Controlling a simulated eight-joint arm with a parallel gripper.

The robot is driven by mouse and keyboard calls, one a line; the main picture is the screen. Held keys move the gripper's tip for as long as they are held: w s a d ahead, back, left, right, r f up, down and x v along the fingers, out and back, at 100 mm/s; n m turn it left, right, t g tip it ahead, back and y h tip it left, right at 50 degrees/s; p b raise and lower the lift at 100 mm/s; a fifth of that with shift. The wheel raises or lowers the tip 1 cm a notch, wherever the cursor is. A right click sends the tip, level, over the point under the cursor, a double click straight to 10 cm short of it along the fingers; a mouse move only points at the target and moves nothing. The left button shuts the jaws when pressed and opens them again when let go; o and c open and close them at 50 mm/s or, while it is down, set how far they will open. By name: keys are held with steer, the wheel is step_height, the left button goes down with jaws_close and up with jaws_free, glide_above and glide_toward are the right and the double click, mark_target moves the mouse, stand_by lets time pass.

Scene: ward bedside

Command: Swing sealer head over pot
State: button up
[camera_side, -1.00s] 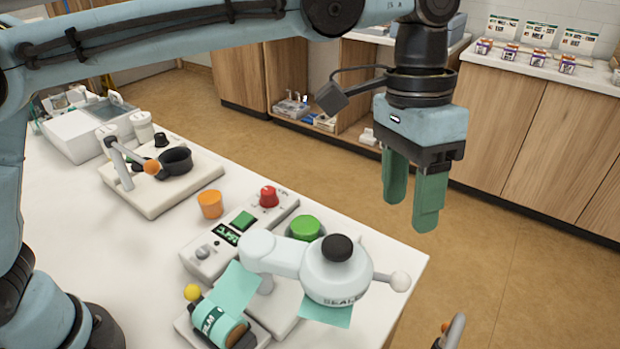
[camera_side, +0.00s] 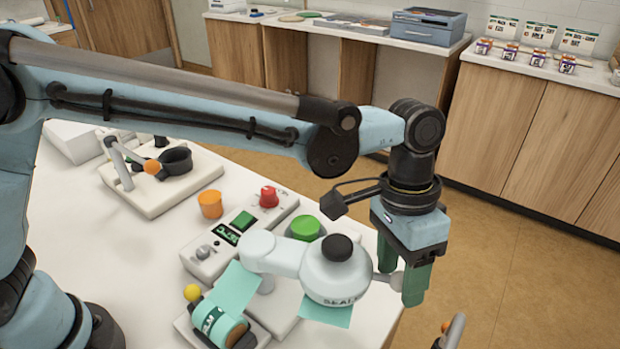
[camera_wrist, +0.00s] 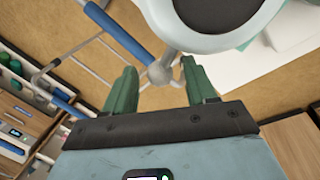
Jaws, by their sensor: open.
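The white sealer head (camera_side: 337,272) with its black cap hangs at the end of a pale swing arm (camera_side: 272,252), beside a green-topped round pot or holder (camera_side: 305,228). A ball-ended handle sticks out from the head to the right, and its pale knob (camera_side: 398,280) is between the fingers of my gripper (camera_side: 401,287). In the wrist view the knob (camera_wrist: 160,73) sits between the two green fingers of my gripper (camera_wrist: 158,80), with gaps on both sides. My gripper is open. The head's underside is hidden.
A teal film sheet (camera_side: 236,287) runs from the film roll (camera_side: 218,325). A control box with a red knob (camera_side: 269,196) and an orange cup (camera_side: 210,204) stand behind. A grey handle rises at bottom right (camera_side: 455,332).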

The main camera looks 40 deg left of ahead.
jaws_close()
stand_by(0.3)
steer(key=w+a+n+t, duration=0.1)
steer(key=w+a+n, duration=0.5)
steer(key=a, duration=0.3)
steer(key=w+a+n+t, duration=0.1)
steer(key=w+a+n, duration=0.6)
steer(key=a, duration=0.3)
steer(key=shift+n, duration=0.6)
steer(key=shift+a, duration=0.2)
